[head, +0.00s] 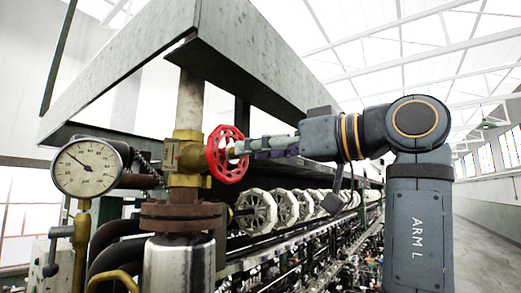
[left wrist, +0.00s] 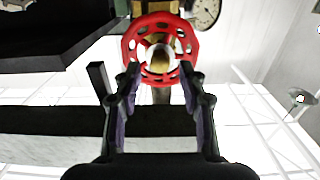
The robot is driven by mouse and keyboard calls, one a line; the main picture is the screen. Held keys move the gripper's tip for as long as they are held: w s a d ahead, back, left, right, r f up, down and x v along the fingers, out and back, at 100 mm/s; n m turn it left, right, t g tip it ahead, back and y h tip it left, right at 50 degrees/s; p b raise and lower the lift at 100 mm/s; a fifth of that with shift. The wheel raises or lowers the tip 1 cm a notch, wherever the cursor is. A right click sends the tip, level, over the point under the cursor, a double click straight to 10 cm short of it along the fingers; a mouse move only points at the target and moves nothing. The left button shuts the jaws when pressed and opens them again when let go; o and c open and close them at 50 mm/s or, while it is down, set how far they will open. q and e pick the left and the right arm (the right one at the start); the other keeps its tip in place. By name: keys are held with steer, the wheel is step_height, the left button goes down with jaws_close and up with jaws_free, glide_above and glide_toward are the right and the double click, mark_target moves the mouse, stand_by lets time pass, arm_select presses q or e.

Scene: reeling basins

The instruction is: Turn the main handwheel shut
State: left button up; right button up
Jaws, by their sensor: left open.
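The red main handwheel (head: 214,157) sits on a brass valve (head: 183,155) on the upright pipe, its face turned toward my gripper. In the left wrist view the red wheel (left wrist: 130,46) shows nearly face-on, with a pale hub in its middle. My left gripper (head: 243,147) reaches the wheel from the right. In the left wrist view its open fingers (left wrist: 160,72) point at the wheel's lower part, one tip at each side. The tips overlap the rim in the picture; I cannot tell whether they touch it. My right gripper is not in view.
A round pressure gauge (head: 87,167) is left of the valve. A grey metal hood (head: 255,65) hangs above the wheel and arm. A rusty flange (head: 181,215) is below the valve. The aisle (head: 485,235) at right is clear.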

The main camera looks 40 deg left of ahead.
arm_select(q)
steer(key=shift+a, duration=0.15)
steer(key=a, duration=0.3)
steer(key=shift+s, duration=0.15)
steer(key=shift+d, duration=0.2)
jaws_close()
steer(key=m+b, duration=0.1)
steer(key=m, duration=2.7)
steer(key=shift+m, duration=0.4)
jaws_free()
